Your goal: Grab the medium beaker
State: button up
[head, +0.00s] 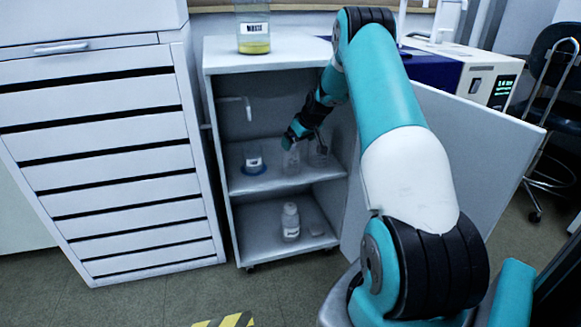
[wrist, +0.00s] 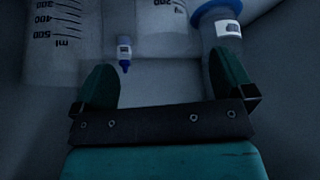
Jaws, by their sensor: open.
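My gripper (head: 303,133) is inside the open cabinet, just above the clear glassware on the middle shelf. In the wrist view its two fingers (wrist: 165,84) are spread, with nothing held between them. A clear vessel marked up to 500 ml (wrist: 60,42) is at upper left, beyond the left finger. Another clear vessel with a 200 mark (wrist: 160,16) is at top centre, cut off by the frame, ahead of the gap. In the head view, clear glassware stands below the gripper (head: 291,160) and to its right (head: 319,154). I cannot tell which is the medium beaker.
A blue-based labelled vessel (head: 253,162) stands left on the same shelf. A small blue-capped bottle (wrist: 124,50) shows in the wrist view. A white bottle (head: 290,222) is on the lower shelf.

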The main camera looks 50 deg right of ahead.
aim_at(291, 150)
jog(key=b+x, duration=0.2)
jog(key=x, duration=0.5)
jog(key=shift+w+a, duration=0.15)
jog(key=shift+w, duration=0.1)
jog(key=c, duration=1)
jog(key=shift+o, duration=0.2)
jog(key=shift+r, duration=0.1)
